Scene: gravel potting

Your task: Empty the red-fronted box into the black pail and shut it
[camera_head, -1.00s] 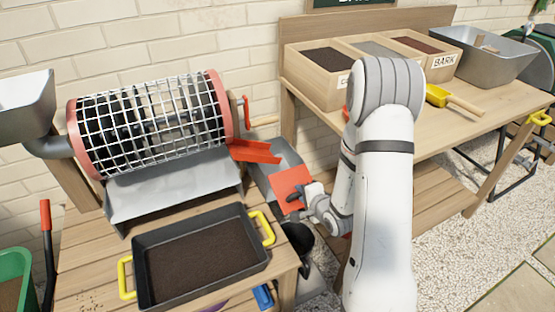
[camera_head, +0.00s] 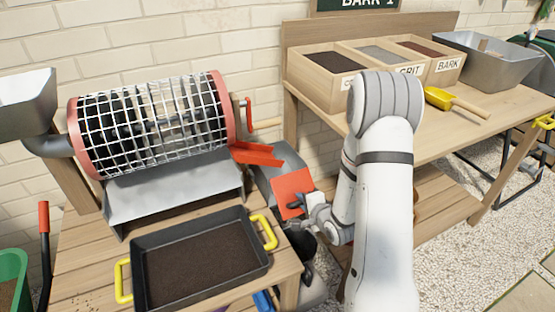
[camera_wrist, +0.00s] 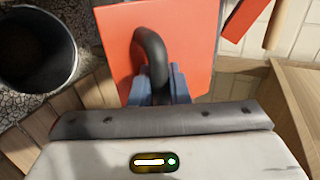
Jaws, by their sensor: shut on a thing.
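The red-fronted box shows a flat red front (camera_head: 291,191) with a grey metal body (camera_head: 288,158) behind it, below the red chute of the mesh drum. My gripper (camera_head: 305,204) is shut on the dark curved handle of the red front. In the wrist view the handle (camera_wrist: 155,55) stands between my blue-grey fingers, against the red front (camera_wrist: 195,30). The inside of the box is hidden. The black pail (camera_wrist: 36,48) shows at the upper left of the wrist view, with dark, empty-looking insides. In the head view my gripper partly covers the pail (camera_head: 303,242).
The mesh drum (camera_head: 150,125) and a black tray of soil (camera_head: 200,225) with yellow handles are on the left bench. The right bench (camera_head: 430,130) carries labelled wooden bins, a yellow scoop and a metal tub. Its lower shelf is close to my arm.

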